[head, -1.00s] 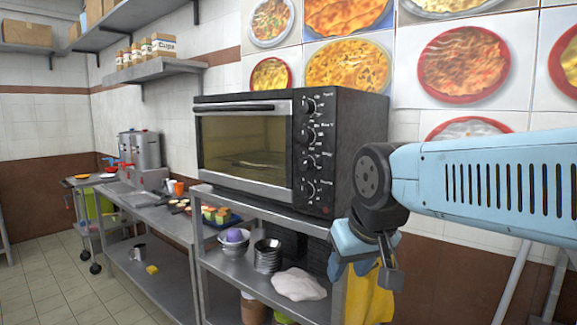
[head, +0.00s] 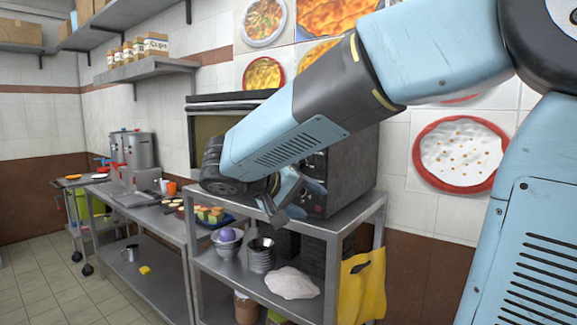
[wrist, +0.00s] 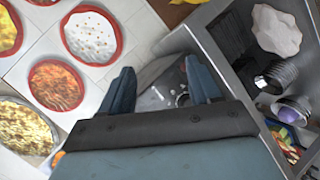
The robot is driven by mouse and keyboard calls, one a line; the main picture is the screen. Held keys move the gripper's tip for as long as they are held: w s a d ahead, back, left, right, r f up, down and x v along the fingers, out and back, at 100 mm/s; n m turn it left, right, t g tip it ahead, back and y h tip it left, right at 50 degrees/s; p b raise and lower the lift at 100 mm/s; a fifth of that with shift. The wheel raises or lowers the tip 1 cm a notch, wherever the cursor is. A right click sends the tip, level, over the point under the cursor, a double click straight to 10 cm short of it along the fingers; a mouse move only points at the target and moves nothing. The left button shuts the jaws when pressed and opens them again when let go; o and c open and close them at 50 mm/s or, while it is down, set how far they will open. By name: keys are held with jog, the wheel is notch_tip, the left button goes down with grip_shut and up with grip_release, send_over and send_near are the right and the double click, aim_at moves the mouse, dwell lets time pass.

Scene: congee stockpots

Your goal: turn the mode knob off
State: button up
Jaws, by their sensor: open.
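The dark countertop oven (head: 355,165) stands on the top of the metal shelf unit. My arm crosses in front of it in the head view and hides most of its door and control panel. In the wrist view, part of the oven's panel (wrist: 155,97) shows between my fingers, with one round knob (wrist: 182,99) near the right finger. I cannot tell which knob is the mode knob, or how it is set. My gripper (head: 284,204) is open and empty in front of the panel's lower part; it also shows in the wrist view (wrist: 160,68). I see no contact with a knob.
The metal shelf unit (head: 377,207) holds stacked bowls (head: 262,255) and a white cloth-like lump (head: 292,283) on its lower shelf. A yellow bag (head: 362,285) hangs at its right side. A tray of food (head: 213,217) lies left of the oven.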

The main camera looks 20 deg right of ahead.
aim_at(294, 163)
jog(key=w+a+r+t+h, duration=0.45)
jog(key=w+a, duration=0.25)
jog(key=a, duration=0.4)
jog(key=shift+m+t+y, duration=0.25)
jog(key=shift+m+y, duration=0.1)
jog(key=shift+m, duration=0.05)
jog(key=x, duration=1.3)
jog(key=shift+d+r, duration=0.4)
jog(key=shift+a, duration=0.1)
jog(key=c, duration=1)
